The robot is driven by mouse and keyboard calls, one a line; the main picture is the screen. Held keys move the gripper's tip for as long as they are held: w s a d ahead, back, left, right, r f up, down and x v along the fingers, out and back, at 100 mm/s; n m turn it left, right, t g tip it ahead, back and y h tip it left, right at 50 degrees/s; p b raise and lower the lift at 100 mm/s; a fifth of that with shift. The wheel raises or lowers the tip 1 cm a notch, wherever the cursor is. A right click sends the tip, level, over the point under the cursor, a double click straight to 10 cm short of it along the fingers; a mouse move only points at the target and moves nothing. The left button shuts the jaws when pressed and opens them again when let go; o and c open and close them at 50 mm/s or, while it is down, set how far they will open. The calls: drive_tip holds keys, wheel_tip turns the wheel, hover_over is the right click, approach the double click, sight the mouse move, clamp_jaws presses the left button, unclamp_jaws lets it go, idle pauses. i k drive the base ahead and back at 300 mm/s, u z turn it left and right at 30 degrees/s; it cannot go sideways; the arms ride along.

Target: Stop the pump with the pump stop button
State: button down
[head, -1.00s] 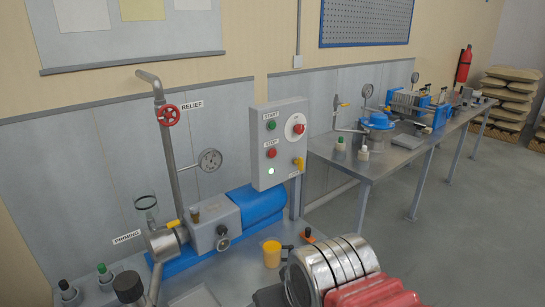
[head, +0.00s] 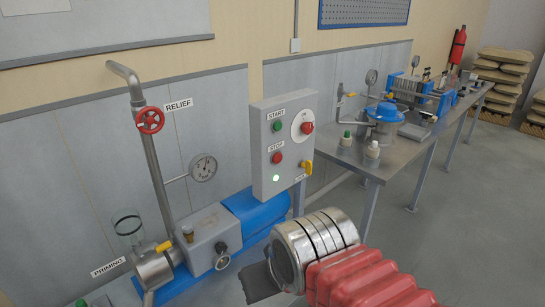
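The control box (head: 258,160) is light grey and stands behind the pump. Its red stop button (head: 277,158) sits below the STOP label and is in plain view. A green start button (head: 277,126) is above it, and a small pale green lamp (head: 276,178) glows below. A larger red knob (head: 307,128) is on a round white plate at the right. The blue and grey pump (head: 255,205) lies below the box. My gripper (head: 260,284) is a dark shape at bottom centre, below and in front of the box, apart from it. Its finger opening cannot be made out.
A pipe with a red relief wheel (head: 150,120) and a pressure gauge (head: 203,168) rise left of the box. A metal bench (head: 397,160) with equipment runs to the right. Space before the box is clear.

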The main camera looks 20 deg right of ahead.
sight(277, 158)
drive_tip(key=z, duration=0.05)
drive_tip(key=i, duration=0.85)
